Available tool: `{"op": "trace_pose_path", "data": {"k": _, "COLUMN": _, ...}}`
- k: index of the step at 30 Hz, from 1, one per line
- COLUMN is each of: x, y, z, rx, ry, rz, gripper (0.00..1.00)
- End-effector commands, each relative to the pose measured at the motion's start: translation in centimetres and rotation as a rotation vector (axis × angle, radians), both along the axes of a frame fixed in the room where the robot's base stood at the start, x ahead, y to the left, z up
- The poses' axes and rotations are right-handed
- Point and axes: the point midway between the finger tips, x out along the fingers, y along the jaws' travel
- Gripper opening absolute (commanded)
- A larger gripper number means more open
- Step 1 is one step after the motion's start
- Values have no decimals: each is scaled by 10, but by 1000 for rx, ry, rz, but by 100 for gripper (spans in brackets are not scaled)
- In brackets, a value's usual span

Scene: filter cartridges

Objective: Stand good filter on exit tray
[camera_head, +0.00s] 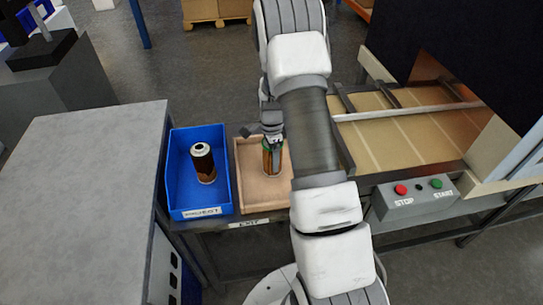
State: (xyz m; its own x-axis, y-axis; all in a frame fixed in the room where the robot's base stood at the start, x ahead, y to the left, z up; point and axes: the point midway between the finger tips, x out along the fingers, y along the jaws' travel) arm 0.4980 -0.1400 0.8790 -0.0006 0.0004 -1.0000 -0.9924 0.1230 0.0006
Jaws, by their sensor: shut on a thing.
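My gripper (271,143) is shut on the top of this filter, and my arm partly covers the tray's right side. Another filter (203,163), dark with a pale top and a brown lower part, stands in the blue reject bin (221,190) to the left of the tray.
A grey table (85,190) stands at the left. A conveyor (400,125) lies to the right, with a control box (415,198) with red and green buttons at its front. The left part of the exit tray is clear.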

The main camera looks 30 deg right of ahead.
Motion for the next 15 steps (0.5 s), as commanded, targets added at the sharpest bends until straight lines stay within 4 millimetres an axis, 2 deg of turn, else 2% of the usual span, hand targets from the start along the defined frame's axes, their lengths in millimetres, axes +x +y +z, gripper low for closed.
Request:
{"op": "trace_pose_path", "data": {"k": 1, "x": 0, "y": 0, "z": -3, "rx": 0, "ry": 0, "rz": 0, "gripper": 20}}
{"op": "trace_pose_path", "data": {"k": 2, "x": 0, "y": 0, "z": -2, "rx": 0, "ry": 0, "rz": 0, "gripper": 84}}
{"op": "trace_pose_path", "data": {"k": 4, "x": 0, "y": 0, "z": -2, "rx": 0, "ry": 0, "rz": 0, "gripper": 97}}
{"op": "trace_pose_path", "data": {"k": 5, "x": 0, "y": 0, "z": -2, "rx": 0, "ry": 0, "rz": 0, "gripper": 100}}
{"op": "trace_pose_path", "data": {"k": 15, "x": 0, "y": 0, "z": 5, "rx": 0, "ry": 0, "rz": 1, "gripper": 100}}
